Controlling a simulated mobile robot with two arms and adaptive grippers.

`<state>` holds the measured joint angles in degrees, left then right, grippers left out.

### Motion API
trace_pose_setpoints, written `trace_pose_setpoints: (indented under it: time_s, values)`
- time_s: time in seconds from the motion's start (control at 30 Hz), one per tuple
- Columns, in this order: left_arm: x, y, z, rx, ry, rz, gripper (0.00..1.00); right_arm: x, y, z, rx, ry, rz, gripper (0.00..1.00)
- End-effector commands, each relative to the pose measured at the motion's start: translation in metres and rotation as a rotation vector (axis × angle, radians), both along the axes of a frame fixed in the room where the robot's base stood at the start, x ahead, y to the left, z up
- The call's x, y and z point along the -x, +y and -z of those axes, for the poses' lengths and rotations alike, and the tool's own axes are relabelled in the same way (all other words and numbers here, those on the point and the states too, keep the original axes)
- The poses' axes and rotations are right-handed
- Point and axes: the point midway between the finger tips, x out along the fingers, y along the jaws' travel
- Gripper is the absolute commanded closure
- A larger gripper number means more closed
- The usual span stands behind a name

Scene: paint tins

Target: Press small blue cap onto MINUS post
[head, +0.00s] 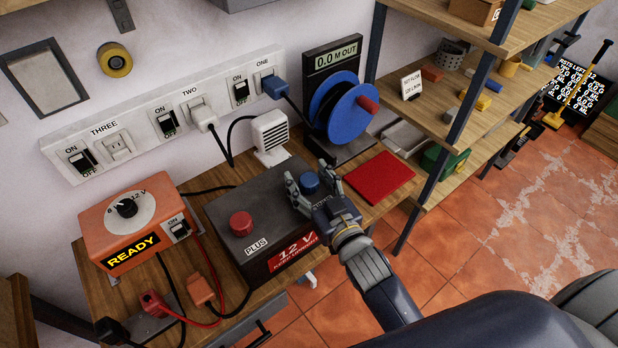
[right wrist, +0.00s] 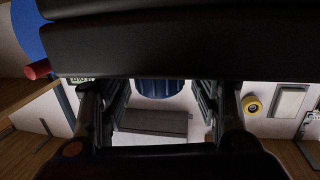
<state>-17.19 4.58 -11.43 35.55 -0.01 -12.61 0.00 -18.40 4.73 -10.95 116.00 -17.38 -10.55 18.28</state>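The dark battery box (head: 262,262) marked 12 V stands on the bench. A red cap (head: 241,223) sits on its top beside the PLUS label. The small blue cap (head: 309,182) is at the right part of the box top, between the fingers of my right gripper (head: 315,186). The fingers look spread, with a gap showing on the cap's right side. In the right wrist view the blue cap (right wrist: 160,89) shows between the fingers, partly hidden by a dark part of my gripper. The MINUS post is hidden. My left gripper is not in view.
An orange supply (head: 140,222) reading READY stands left of the box, with cables and clamps in front. A blue reel (head: 350,112), a white vented block (head: 270,133) and a red mat (head: 379,178) are behind and right. Shelving (head: 480,95) stands at the right.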

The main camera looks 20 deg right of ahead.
Motion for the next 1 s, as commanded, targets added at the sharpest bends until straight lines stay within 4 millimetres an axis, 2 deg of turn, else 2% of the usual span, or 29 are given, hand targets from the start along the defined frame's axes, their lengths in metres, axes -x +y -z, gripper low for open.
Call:
trace_pose_setpoints:
  time_s: [0.2,0.33,0.8,1.0]
  values:
    - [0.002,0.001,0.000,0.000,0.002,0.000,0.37,0.001,0.000,0.000,0.001,-0.001,0.000,0.42]
    - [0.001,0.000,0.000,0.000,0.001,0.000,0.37,0.011,-0.002,0.000,0.000,0.001,0.000,0.42]
    - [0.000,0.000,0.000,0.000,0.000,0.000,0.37,0.094,-0.014,-0.004,0.000,0.003,0.000,0.42]
    - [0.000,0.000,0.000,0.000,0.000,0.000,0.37,0.114,-0.018,-0.006,0.000,0.001,0.001,0.42]
